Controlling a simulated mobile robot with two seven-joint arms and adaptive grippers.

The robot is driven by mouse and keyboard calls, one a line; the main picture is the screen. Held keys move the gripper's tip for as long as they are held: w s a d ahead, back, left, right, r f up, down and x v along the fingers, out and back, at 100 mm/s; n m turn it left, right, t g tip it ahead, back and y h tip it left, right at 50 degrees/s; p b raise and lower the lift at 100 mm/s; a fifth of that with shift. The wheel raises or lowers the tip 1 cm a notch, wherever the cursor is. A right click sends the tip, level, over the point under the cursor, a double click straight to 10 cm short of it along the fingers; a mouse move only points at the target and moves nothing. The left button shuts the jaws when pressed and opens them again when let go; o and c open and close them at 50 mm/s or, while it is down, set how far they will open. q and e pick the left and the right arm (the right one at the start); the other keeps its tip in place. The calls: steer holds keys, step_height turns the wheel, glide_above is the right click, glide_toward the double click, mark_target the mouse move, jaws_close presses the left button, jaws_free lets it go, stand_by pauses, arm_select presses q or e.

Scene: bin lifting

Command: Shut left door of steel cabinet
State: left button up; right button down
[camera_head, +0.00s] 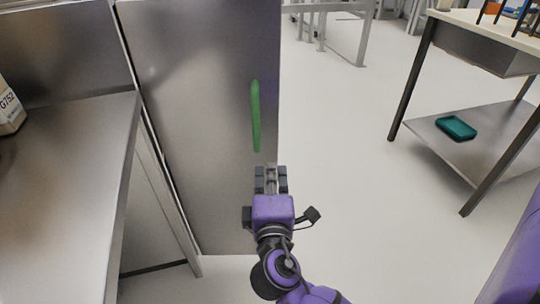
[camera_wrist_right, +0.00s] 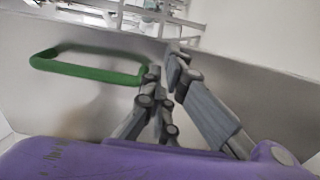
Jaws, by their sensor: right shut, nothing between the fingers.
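The steel cabinet door (camera_head: 200,90) is a tall brushed-metal panel left of centre in the head view, with a vertical green handle (camera_head: 255,116) near its right edge. I cannot tell how far the door stands from its frame. My right gripper (camera_head: 271,176) is shut and empty, just below the handle in the picture and in front of the door's lower right part. In the right wrist view the gripper's fingers (camera_wrist_right: 168,78) are close together beside one end of the green handle (camera_wrist_right: 90,67), not around it. Whether they touch the door is unclear. My left gripper is out of view.
A steel worktop (camera_head: 60,190) with a labelled box (camera_head: 10,108) stands at the left, close to the door. The pale floor (camera_head: 350,130) between door and table is clear.

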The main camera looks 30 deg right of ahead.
mark_target(270, 147)
steer(key=b+x, duration=0.1)
steer(key=x, duration=0.5)
steer(key=shift+w+d, duration=0.1)
steer(key=shift+w, duration=0.1)
